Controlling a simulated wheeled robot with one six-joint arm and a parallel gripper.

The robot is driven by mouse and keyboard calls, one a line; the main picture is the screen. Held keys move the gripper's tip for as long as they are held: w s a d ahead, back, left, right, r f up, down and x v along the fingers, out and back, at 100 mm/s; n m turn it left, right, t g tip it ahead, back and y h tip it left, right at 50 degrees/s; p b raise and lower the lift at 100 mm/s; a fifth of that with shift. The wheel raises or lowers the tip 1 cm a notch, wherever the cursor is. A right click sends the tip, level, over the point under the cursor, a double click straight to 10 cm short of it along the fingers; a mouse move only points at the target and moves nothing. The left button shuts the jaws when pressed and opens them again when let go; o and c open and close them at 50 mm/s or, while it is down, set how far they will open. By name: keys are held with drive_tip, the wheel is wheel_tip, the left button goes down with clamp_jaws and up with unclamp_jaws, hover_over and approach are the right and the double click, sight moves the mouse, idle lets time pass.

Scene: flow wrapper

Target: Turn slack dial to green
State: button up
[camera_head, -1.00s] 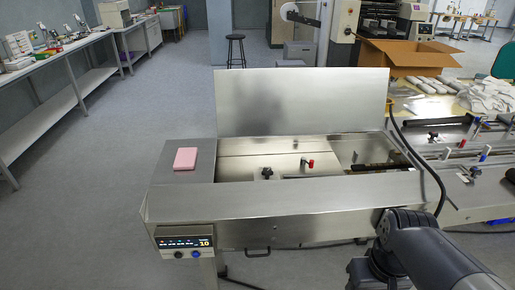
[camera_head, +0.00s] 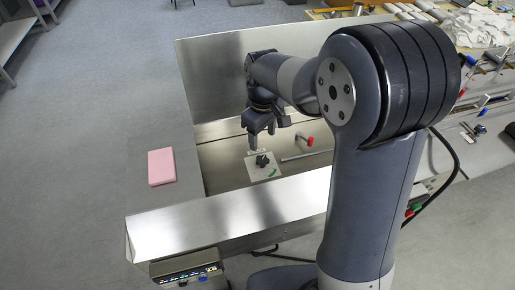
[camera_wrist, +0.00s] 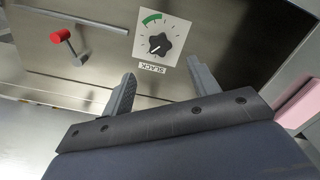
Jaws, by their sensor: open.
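The slack dial is a black knob (camera_wrist: 158,44) on a pale plate marked SLACK, upside down in the wrist view. A green arc (camera_wrist: 152,18) is printed beyond the knob; a small light mark on the knob seems to point away from it, toward the lower left. In the head view the knob (camera_head: 262,159) sits on its plate (camera_head: 256,174) inside the steel machine bay. My gripper (camera_head: 259,133) is above and just behind the knob. In the wrist view my gripper (camera_wrist: 161,68) is open and empty, its fingers apart and not touching the knob.
A red-capped lever (camera_head: 305,141) stands right of the dial, near a metal rod (camera_head: 306,155). The raised steel lid (camera_head: 212,80) is behind, and the front rail (camera_head: 230,215) lies before the bay. A pink block (camera_head: 161,166) rests on the left ledge.

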sight(262, 159)
wheel_tip(262, 159, down, 9)
drive_tip(key=shift+f, duration=0.1)
idle(0.4)
drive_tip(key=c, duration=1)
